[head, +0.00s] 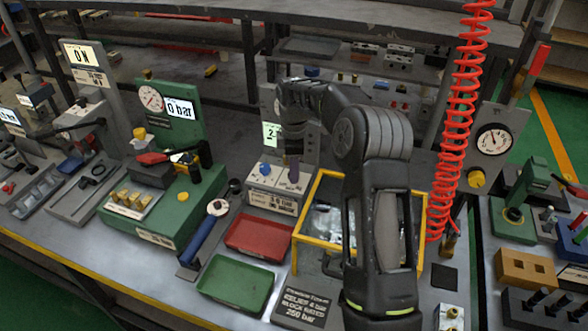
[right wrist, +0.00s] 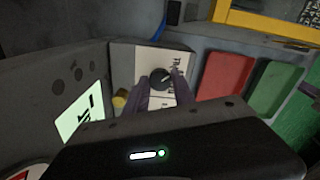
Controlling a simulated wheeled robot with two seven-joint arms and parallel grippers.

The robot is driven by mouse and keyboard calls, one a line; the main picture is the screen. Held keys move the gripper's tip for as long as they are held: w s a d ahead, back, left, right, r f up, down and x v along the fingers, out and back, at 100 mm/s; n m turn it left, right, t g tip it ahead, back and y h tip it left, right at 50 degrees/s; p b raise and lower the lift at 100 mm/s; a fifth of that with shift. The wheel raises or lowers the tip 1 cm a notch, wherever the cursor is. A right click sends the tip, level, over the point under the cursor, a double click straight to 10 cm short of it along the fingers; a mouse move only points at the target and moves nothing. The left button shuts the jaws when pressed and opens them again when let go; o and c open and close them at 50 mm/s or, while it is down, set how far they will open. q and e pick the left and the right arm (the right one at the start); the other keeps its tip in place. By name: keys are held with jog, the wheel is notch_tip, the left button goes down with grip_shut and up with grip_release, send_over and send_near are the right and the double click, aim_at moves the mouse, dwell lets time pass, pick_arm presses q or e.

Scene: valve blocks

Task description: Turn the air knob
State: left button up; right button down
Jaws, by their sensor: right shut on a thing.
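My right gripper (head: 293,172) reaches down over a pale box (head: 272,198) left of the yellow-rimmed bin. In the right wrist view its two dark purple fingers (right wrist: 157,90) stand on either side of a round black knob (right wrist: 160,78) and are shut on it. The knob sits on a pale panel with printed text, only partly readable. In the head view the fingers hide this knob. A blue knob (head: 265,168) is beside the gripper on the same box. My left gripper is not in view.
A lit display (head: 271,134) stands behind the box and also shows in the right wrist view (right wrist: 82,117). A red tray (head: 259,237) and a green tray (head: 236,283) lie in front. The yellow-rimmed bin (head: 298,236) and a red coiled hose (head: 452,130) are to the right.

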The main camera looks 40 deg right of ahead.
jog(key=c, duration=1.1)
grip_release()
jog(key=shift+o, duration=0.2)
jog(key=shift+r, duration=0.15)
notch_tip(320, 180, up, 8)
jog(key=shift+f+b, duration=0.25)
jog(key=shift+b, duration=0.3)
